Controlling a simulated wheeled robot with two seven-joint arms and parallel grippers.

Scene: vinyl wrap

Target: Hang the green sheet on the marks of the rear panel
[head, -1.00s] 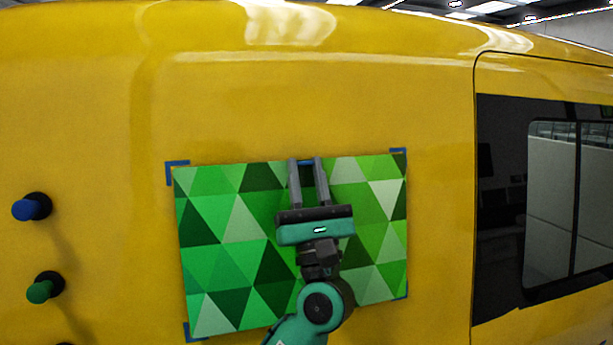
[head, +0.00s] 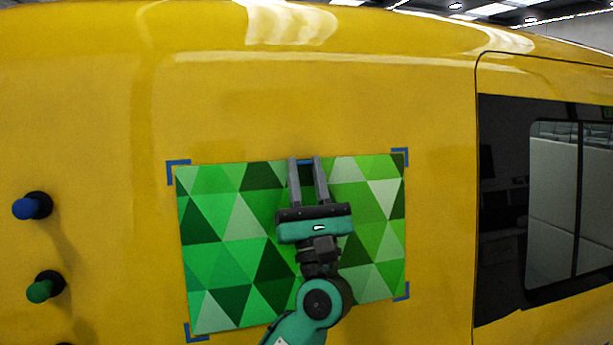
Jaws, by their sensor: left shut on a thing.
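The green sheet (head: 222,262), patterned with triangles, lies flat-looking against the yellow rear panel (head: 300,105), within four blue corner marks. The upper left mark (head: 172,163), upper right mark (head: 404,150), lower right mark (head: 406,292) and lower left mark (head: 188,333) all show just outside the sheet's corners. My left gripper (head: 306,163) is shut on the sheet at the middle of its top edge, with a bit of blue between the fingertips. My arm hides part of the sheet's middle and lower edge. I cannot tell whether the sheet touches the panel. My right gripper is not in view.
A blue knob (head: 30,207) and a green knob (head: 42,288) stick out of the panel at the left, with a third at the bottom edge. A dark window (head: 545,205) is at the right. The panel above the sheet is bare.

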